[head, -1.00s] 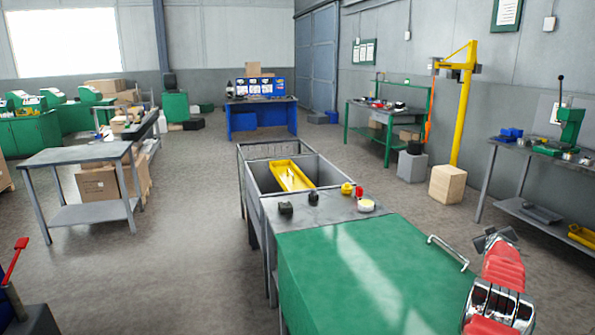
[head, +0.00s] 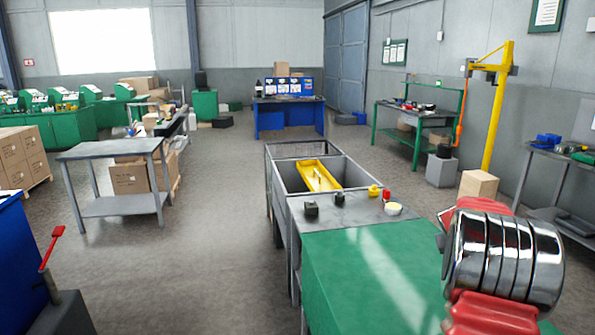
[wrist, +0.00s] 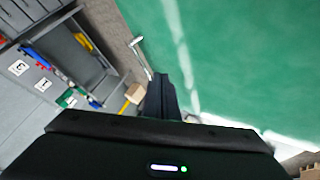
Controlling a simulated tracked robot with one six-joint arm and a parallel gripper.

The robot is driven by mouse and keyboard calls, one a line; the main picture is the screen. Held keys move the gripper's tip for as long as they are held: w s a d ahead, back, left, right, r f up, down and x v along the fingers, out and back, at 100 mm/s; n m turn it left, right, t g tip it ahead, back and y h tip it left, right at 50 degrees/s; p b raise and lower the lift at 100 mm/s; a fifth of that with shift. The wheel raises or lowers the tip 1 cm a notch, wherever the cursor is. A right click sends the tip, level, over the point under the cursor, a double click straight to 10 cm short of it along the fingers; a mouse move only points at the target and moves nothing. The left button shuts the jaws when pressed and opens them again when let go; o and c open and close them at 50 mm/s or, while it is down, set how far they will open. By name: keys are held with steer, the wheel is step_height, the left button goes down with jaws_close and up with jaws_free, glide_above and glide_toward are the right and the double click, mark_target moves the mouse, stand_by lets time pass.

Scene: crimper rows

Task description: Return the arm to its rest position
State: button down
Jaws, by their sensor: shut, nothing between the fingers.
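My arm, red with chrome rings, shows at the right of the head view, above the right side of a machine with a green top (head: 345,270). My gripper (wrist: 163,92) shows in the wrist view as dark fingers closed together with nothing between them. The fingers point past the edge of the green top, near its metal handle (wrist: 141,57). In the head view my gripper is mostly hidden behind the arm.
A grey basin (head: 289,179) with a yellow part (head: 319,176) joins the green-topped machine. A grey table (head: 110,151) stands at left. A red lever (head: 52,247) rises at front left. A wooden block (head: 478,185) sits at right. The floor between table and machine is clear.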

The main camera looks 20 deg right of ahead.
steer(key=s+a+r+n+y, duration=0.2)
steer(key=s+a, duration=0.4)
steer(key=a, duration=1.4)
steer(key=s+a+r+n+t+y, duration=0.1)
steer(key=s+a, duration=0.6)
steer(key=a, duration=1.3)
steer(key=s+a+r+n+t+y, duration=0.1)
steer(key=s+a+r+n+y, duration=0.2)
steer(key=a, duration=1.7)
steer(key=s+r+y, duration=0.1)
steer(key=s+y, duration=0.1)
steer(key=s, duration=0.2)
steer(key=shift+a, duration=0.35)
